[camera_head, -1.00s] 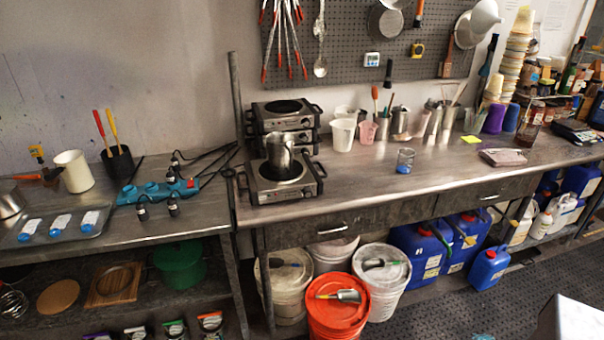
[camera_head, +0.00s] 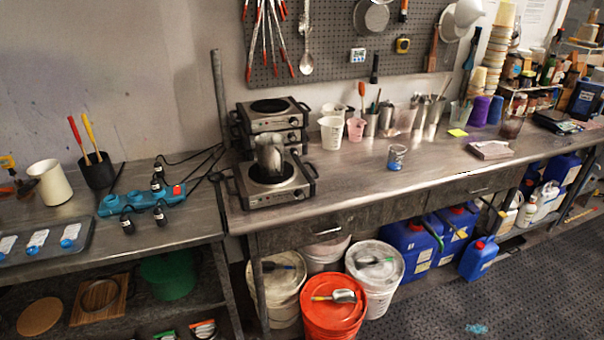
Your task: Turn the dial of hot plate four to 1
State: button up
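A hot plate (camera_head: 285,196) stands alone at the front left of the steel bench, with a metal pitcher (camera_head: 269,156) on its burner. Behind it, several more hot plates are stacked, the top one (camera_head: 272,120) with a bare dark burner. Small dials show on their front panels, but they are too small to read. I cannot tell which unit is number four. My gripper is not in view.
The bench top (camera_head: 345,178) is clear right of the front hot plate, up to a small glass beaker (camera_head: 396,157). A blue power strip (camera_head: 140,198) with black plugs lies on the left table. Lidded buckets, one red-orange (camera_head: 334,316), stand on the floor under the bench.

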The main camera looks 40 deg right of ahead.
aim_at(299, 194)
jog(key=z, duration=0.75)
jog(key=k, duration=0.95)
jog(key=u, duration=0.05)
jog(key=i, duration=0.8)
jog(key=z, duration=0.05)
